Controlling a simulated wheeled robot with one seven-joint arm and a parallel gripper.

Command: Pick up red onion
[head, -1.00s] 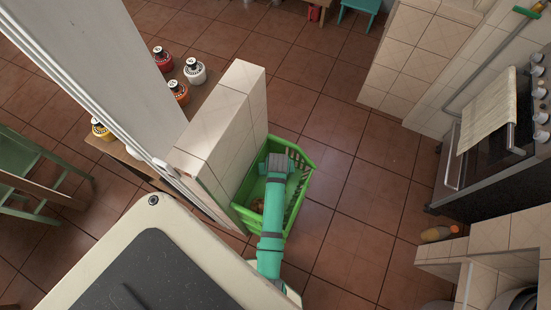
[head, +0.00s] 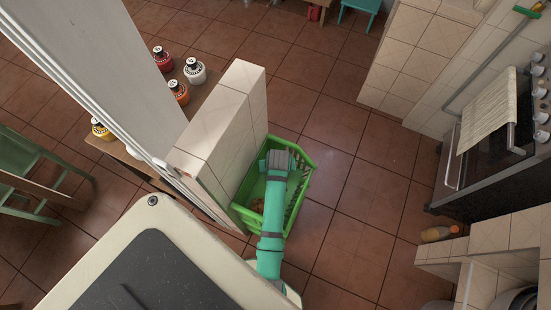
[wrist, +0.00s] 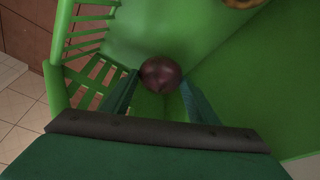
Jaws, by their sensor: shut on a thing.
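The red onion (wrist: 161,74) is a dark reddish-brown ball in the wrist view, between the two teal fingers. My gripper (wrist: 160,88) is shut on it, with a finger against each side. The onion is inside the green crate (wrist: 225,85), and I cannot tell whether it still touches the crate's floor. In the head view, my arm reaches into the green crate (head: 304,172). My fingers and the onion are hidden there beneath my wrist.
A brownish item (head: 257,205) lies in the crate. A tiled half-wall (head: 225,125) stands close at the crate's left. Open floor (head: 365,185) lies to the right, before the oven (head: 485,150). A bottle (head: 438,233) lies near the right-hand counter.

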